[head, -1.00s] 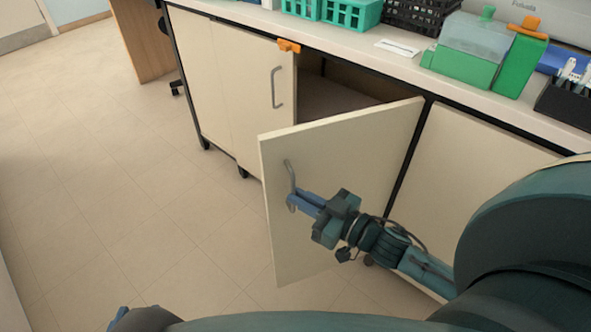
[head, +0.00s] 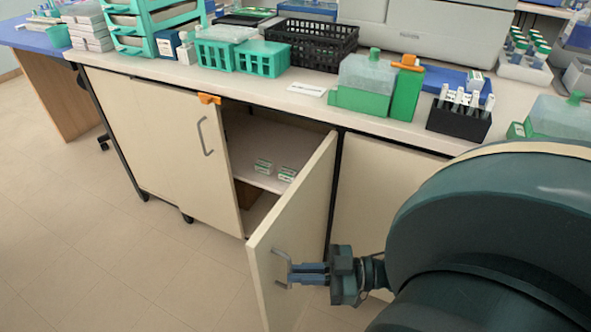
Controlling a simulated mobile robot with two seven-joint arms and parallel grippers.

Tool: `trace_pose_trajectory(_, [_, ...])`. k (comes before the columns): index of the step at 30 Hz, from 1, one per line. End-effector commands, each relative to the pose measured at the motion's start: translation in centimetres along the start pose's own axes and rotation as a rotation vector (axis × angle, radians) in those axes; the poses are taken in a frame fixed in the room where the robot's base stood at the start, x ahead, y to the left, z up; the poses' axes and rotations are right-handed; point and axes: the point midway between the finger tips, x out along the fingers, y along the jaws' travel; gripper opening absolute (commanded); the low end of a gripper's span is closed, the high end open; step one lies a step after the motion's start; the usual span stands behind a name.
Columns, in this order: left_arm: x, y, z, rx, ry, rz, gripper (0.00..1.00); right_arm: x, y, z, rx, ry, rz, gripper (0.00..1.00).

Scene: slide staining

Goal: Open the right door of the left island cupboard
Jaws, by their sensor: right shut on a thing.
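The left island cupboard stands under the bench, with its left door (head: 172,142) closed. Its right door (head: 305,225) is swung well out into the room, hinged at its right edge. My right gripper (head: 292,274) is shut on the grey bar handle (head: 283,268) of that door, low in the head view. Inside the cupboard, a shelf (head: 262,152) with a few small white-and-green boxes (head: 286,173) shows. My left gripper is not in view.
An orange clip (head: 208,99) sits at the top of the left door. The bench top (head: 308,105) holds green baskets (head: 262,58), a black crate (head: 318,44) and a black tube rack (head: 458,122). The floor (head: 130,260) left of the open door is clear.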

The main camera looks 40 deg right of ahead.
Motion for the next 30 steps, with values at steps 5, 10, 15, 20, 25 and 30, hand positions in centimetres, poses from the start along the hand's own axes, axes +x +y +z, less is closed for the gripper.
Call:
trace_pose_trajectory(5, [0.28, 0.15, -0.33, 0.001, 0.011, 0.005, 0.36, -0.14, 0.49, 0.12, -0.003, -0.007, 0.011, 0.00])
trace_pose_trajectory(10, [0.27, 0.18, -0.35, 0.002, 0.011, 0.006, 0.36, -0.14, 0.55, 0.12, -0.004, -0.007, 0.013, 0.14])
trace_pose_trajectory(15, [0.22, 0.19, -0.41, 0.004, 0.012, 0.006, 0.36, -0.10, 0.43, 0.10, -0.003, -0.006, 0.010, 0.28])
trace_pose_trajectory(20, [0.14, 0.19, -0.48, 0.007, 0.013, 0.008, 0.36, -0.06, 0.32, 0.07, -0.002, -0.004, 0.007, 0.31])
trace_pose_trajectory(25, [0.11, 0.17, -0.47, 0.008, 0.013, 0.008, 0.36, -0.05, 0.25, 0.06, -0.001, -0.003, 0.006, 0.31])
trace_pose_trajectory(30, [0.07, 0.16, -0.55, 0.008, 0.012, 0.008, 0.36, -0.63, 0.21, 0.09, 0.000, -0.006, 0.006, 0.31])
